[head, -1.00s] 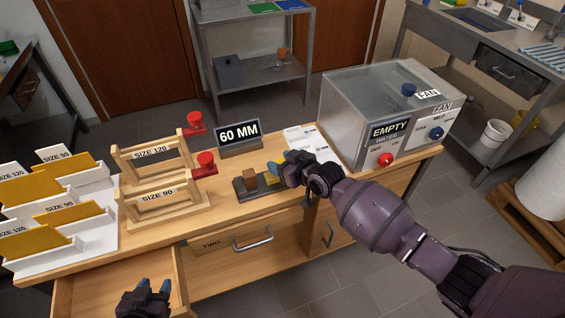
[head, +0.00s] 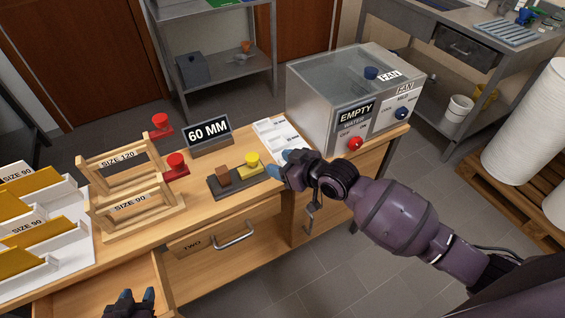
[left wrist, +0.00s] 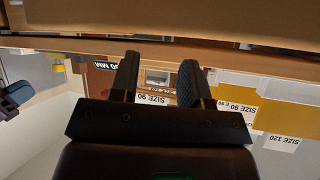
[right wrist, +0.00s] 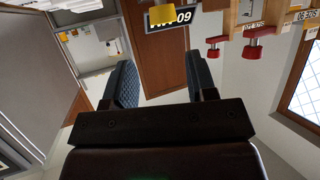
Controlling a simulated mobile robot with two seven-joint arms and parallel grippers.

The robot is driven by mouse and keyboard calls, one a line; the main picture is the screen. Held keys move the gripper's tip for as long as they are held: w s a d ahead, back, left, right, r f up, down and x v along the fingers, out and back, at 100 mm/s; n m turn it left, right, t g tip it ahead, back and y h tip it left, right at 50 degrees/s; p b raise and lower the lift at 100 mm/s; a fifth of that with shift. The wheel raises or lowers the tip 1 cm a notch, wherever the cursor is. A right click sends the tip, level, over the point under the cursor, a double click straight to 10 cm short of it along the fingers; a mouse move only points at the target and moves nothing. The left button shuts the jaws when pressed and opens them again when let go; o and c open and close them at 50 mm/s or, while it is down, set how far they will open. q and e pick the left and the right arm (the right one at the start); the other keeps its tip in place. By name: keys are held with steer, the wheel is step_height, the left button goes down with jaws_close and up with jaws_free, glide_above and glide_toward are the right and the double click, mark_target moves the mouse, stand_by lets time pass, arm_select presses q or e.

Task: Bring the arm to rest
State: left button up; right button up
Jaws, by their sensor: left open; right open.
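My right arm reaches in from the right of the head view. Its gripper (head: 282,165) is above the front edge of the wooden bench, just right of a dark base (head: 228,187) that carries a brown block and a yellow piece with a round knob (head: 251,160). The right gripper is open and empty; its spread fingers show in the right wrist view (right wrist: 160,85). My left gripper (head: 138,297) is low at the bottom left, by the open drawer (head: 100,293). It is open, with nothing between its fingers in the left wrist view (left wrist: 160,82).
A clear-topped box (head: 340,95) with a red knob (head: 355,143) stands at the bench's right end. Wooden racks (head: 135,207), red knobbed pieces (head: 177,165) and a 60 MM sign (head: 207,133) stand on the bench. White holders (head: 70,240) fill its left end.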

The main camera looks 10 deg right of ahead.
stand_by(0.6)
steer(key=s+d+m+t+h, duration=0.2)
steer(key=s+d+t+h, duration=0.2)
steer(key=d, duration=0.4)
steer(key=s+d+f+m+g+h, duration=0.1)
steer(key=s+d+f+m+h, duration=0.1)
steer(key=s+d+f, duration=0.3)
steer(key=s+d+f+m+g+h, duration=0.1)
steer(key=s+d+f, duration=0.4)
steer(key=s, duration=0.8)
steer(key=shift+s+f+m+g+h, duration=0.3)
steer(key=shift+f+m+h, duration=0.6)
steer(key=shift+f+m, duration=0.1)
